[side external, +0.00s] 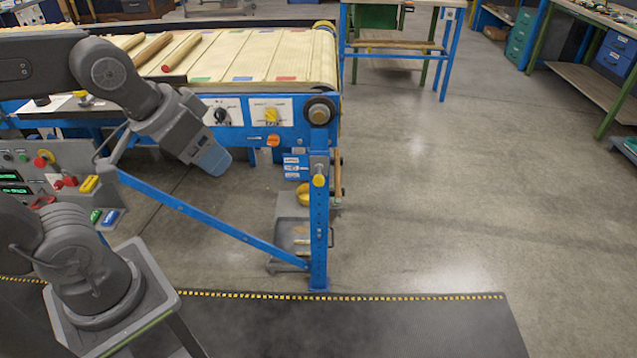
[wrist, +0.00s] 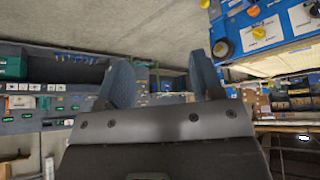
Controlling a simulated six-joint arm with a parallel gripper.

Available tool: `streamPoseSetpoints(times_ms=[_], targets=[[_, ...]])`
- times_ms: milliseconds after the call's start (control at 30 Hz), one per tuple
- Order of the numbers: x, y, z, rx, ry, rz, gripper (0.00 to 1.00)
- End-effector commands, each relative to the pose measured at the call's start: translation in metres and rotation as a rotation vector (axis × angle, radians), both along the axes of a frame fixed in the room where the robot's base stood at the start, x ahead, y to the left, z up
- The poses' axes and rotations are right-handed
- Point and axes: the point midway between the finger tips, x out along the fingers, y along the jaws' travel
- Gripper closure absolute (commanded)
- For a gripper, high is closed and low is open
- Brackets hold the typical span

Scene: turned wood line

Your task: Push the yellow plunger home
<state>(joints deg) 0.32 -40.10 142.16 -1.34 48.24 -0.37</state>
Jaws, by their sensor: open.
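My gripper (side external: 211,158) hangs in front of the blue conveyor frame, below a dark knob on a white plate. In the wrist view its two blue fingers (wrist: 162,75) stand apart with nothing between them. A round yellow knob (side external: 319,180) sits on the blue upright at the conveyor's end, right of my gripper and apart from it. Another yellow knob (side external: 271,115) is on a white plate on the frame, and shows at the wrist view's upper right (wrist: 258,33). I cannot tell for sure which is the plunger, or how far in it sits.
Wooden spindles (side external: 182,52) lie on the conveyor belt (side external: 290,62). A grey control panel (side external: 45,182) with several coloured buttons stands at left. A blue diagonal brace (side external: 215,218) runs below my gripper. The floor (side external: 430,190) at right is clear.

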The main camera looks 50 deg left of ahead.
Motion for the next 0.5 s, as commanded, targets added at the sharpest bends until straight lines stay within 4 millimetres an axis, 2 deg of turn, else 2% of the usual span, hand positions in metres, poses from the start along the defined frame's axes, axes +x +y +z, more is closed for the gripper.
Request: streamPoseSetpoints(times_ms=[167,267,367,500], targets=[[0.069,-0.017,0.002,-0.105,-0.088,0.040,0.37],[0.117,-0.025,-0.002,-0.174,-0.158,0.090,0.37],[0.163,-0.031,-0.011,-0.231,-0.224,0.153,0.37],[0.223,-0.034,-0.035,-0.289,-0.320,0.261,0.37]])
